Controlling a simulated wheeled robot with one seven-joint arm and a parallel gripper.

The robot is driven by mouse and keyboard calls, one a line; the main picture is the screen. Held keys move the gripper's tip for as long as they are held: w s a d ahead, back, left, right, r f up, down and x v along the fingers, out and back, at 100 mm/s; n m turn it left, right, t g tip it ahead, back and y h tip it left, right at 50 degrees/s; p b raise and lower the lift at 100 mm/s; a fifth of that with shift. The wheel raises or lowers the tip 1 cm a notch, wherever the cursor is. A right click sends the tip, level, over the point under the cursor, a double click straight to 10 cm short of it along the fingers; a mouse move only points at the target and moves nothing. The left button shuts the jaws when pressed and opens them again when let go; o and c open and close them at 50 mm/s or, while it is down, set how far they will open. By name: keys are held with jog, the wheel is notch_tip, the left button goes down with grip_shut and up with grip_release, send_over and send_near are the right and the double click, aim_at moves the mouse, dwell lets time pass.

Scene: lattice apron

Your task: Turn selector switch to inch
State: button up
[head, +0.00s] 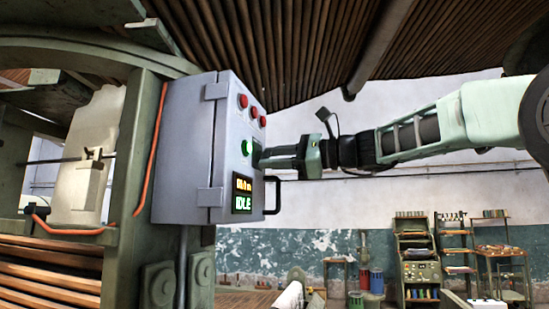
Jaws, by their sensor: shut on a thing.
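A grey control box (185,150) is fixed to the green machine frame at the left centre.
A black handle (273,195) sticks out of the box's front below my gripper. An orange cable (152,150) runs down the green machine frame (127,185). Slatted wood hangs overhead. Shelves and a cabinet (416,262) stand far back at the right.

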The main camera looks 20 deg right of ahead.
jog(key=shift+f, duration=0.1)
jog(key=o, duration=1)
jog(key=shift+d, duration=0.1)
jog(key=b+v, duration=0.5)
jog(key=v, duration=1.2)
jog(key=shift+s+d+b, duration=0.1)
jog(key=shift+b, duration=0.3)
